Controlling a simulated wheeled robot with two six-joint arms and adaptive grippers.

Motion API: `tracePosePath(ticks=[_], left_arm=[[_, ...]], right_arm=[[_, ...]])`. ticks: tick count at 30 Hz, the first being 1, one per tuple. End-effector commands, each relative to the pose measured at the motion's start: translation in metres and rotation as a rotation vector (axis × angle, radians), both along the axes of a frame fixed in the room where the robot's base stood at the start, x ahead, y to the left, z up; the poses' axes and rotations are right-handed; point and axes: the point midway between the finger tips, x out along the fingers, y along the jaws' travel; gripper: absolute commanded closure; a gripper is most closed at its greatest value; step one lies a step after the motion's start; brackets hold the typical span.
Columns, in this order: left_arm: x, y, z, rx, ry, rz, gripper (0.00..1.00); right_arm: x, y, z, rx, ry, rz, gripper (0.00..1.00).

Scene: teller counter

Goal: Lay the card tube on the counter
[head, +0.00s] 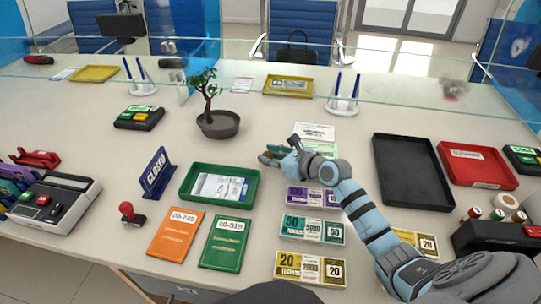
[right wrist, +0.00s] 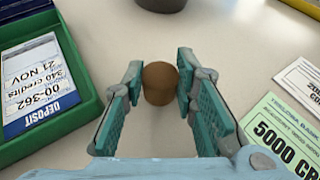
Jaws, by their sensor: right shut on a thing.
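The card tube (right wrist: 160,84) is a short brown cylinder between the fingertips of my right gripper in the right wrist view. My right gripper (head: 272,156) is shut on it, and it also shows in the right wrist view (right wrist: 159,92). In the head view the gripper is over the middle of the counter (head: 90,130), right of the green tray, and its fingers mostly hide the tube. I cannot tell whether the tube touches the counter. My left gripper is not in view.
A green tray (head: 184,189) with a deposit slip stands left of the gripper. A potted bonsai (head: 217,124) is behind it to the left. Banknote stacks (head: 312,229) lie in front, and an empty black tray (head: 412,172) is to the right. A glass screen runs along the back.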

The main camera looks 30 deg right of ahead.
Motion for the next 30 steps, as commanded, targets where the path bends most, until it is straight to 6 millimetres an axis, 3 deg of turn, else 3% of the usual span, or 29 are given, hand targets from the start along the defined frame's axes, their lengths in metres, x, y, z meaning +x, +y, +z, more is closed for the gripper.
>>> tracePosePath(ticks=[9,10,14,24,30], left_arm=[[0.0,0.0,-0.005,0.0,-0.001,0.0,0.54],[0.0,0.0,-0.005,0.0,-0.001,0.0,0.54],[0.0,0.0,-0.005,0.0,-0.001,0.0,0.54],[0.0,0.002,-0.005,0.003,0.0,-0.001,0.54],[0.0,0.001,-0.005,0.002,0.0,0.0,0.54]], right_arm=[[0.0,0.0,-0.007,0.001,0.0,0.0,0.83],[0.0,0.0,-0.007,0.0,0.0,0.0,0.71],[0.0,0.0,-0.007,0.0,0.0,0.0,0.5],[-0.003,-0.002,-0.005,-0.002,-0.001,0.0,0.5],[-0.039,-0.015,0.009,-0.011,0.002,0.001,0.5]])
